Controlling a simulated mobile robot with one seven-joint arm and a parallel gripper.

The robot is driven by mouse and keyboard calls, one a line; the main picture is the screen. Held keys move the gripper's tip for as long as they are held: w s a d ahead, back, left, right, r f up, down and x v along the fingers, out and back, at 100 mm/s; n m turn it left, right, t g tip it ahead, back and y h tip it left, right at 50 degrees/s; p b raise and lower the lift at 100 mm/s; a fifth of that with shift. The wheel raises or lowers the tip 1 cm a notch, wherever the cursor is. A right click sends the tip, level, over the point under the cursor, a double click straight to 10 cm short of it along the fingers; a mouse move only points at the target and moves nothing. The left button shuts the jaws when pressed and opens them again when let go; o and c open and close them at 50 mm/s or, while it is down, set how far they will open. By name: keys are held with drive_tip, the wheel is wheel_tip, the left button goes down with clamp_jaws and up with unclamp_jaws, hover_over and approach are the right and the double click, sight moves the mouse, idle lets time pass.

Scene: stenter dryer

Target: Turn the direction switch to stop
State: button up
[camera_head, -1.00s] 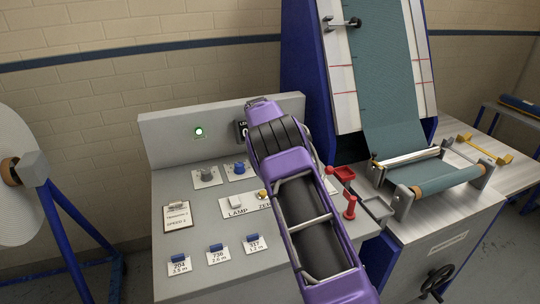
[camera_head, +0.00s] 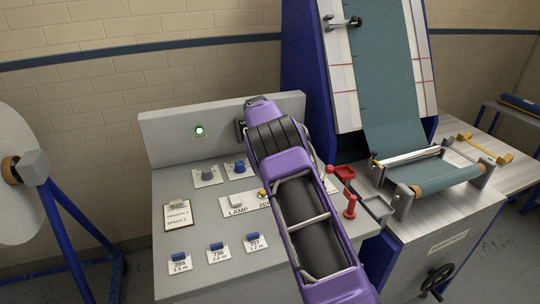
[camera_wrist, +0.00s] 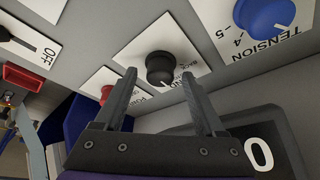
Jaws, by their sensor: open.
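A black round knob (camera_wrist: 160,68) with a white pointer mark sits on a white plate in the wrist view. The plate's lettering is partly hidden; "ND" and what looks like "BACK" show, so it appears to be the direction switch. My gripper (camera_wrist: 166,80) is open, with one finger on each side of the knob in the picture. Whether the fingers touch it, I cannot tell. In the head view my purple arm covers that part of the panel and the knob; my fingertips are hidden there.
A blue tension knob (camera_wrist: 264,14) is at the upper right in the wrist view. A dark display (camera_wrist: 255,150) showing 0 is close below. The console (camera_head: 222,115) has a clipboard (camera_head: 178,215) at left.

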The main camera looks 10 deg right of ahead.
drive_tip(key=shift+r, duration=0.1)
drive_tip(key=v, duration=1.7)
drive_tip(key=shift+s, duration=0.2)
drive_tip(key=shift+a+r, duration=0.1)
